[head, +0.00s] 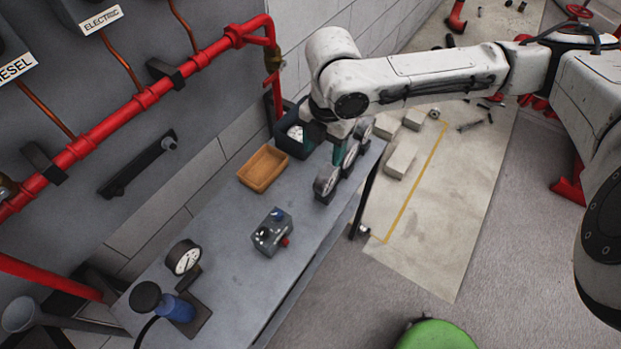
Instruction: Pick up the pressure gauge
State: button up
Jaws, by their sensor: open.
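Several round pressure gauges with pale dials and dark rims stand in a row near the right edge of the grey bench (222,262). The nearest gauge (326,182) stands clear in front of my gripper. A middle gauge (350,158) is right beside the fingers, and a far gauge (366,129) is partly behind the arm. My gripper (339,158) points down at the row, with its greenish fingers open. I cannot tell whether they touch a gauge. Another gauge (184,257) is mounted on a device with a blue body (176,308) at the near left.
A dark bin (286,140) with pale contents and an orange-brown tray (263,168) stand left of the row. A small grey box (272,232) with blue and red knobs sits mid-bench. A red pipe (148,98) runs along the wall. Pale blocks (400,159) lie on the floor.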

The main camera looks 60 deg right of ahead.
aim_at(328, 170)
jog(key=f, duration=0.3)
jog(key=s+f, duration=0.1)
jog(key=f, duration=0.1)
jog(key=shift+d, duration=0.3)
jog(key=shift+w+d+f+p, duration=0.15)
jog(key=shift+f+p, duration=0.25)
jog(key=shift+f, duration=1.15)
jog(key=shift+d+f+p, duration=0.1)
jog(key=shift+f+p, duration=0.25)
jog(key=shift+f, duration=1.2)
grip_shut()
